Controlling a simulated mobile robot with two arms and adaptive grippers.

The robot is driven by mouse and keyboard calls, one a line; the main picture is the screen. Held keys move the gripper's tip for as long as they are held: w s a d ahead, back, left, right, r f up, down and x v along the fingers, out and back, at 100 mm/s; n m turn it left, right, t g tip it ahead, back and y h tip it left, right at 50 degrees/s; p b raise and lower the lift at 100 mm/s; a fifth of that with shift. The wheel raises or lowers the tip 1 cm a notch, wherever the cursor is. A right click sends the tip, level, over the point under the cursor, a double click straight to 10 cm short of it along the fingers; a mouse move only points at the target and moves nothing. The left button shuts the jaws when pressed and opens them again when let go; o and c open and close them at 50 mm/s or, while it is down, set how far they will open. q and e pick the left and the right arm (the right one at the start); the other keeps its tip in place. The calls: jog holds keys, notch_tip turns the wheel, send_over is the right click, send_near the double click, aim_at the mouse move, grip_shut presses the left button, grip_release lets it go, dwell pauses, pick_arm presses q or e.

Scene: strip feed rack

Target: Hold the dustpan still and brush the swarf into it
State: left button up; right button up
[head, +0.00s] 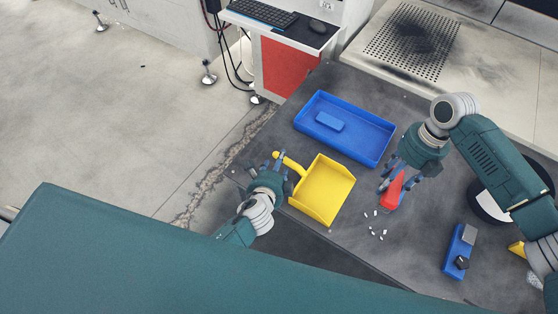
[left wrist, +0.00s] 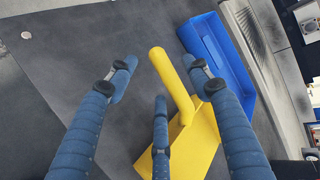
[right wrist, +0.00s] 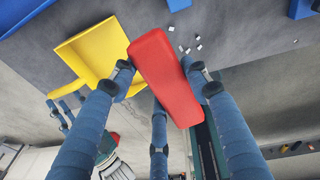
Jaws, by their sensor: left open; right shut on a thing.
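The yellow dustpan (head: 322,190) lies on the dark table, its handle (head: 288,162) pointing up-left. In the left wrist view the handle (left wrist: 171,78) stands between my spread fingers. My left gripper (head: 281,167) is open around or just over the handle, and no finger clearly touches it. My right gripper (head: 395,180) is shut on the red brush (head: 392,191), whose red block (right wrist: 166,76) fills the middle of the right wrist view. Its bristles are hidden. Several small pale swarf bits (head: 376,226) lie on the table right of the dustpan; they also show in the right wrist view (right wrist: 191,46).
A blue tray (head: 378,160) holding a blue block (head: 329,121) stands behind the dustpan. A blue holder (head: 459,252) with grey and black items is at the right. The table between dustpan and swarf is clear.

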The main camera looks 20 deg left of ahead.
pick_arm(q)
jog(key=shift+x, duration=1.45)
grip_shut()
jog(key=shift+c, duration=0.5)
grip_release()
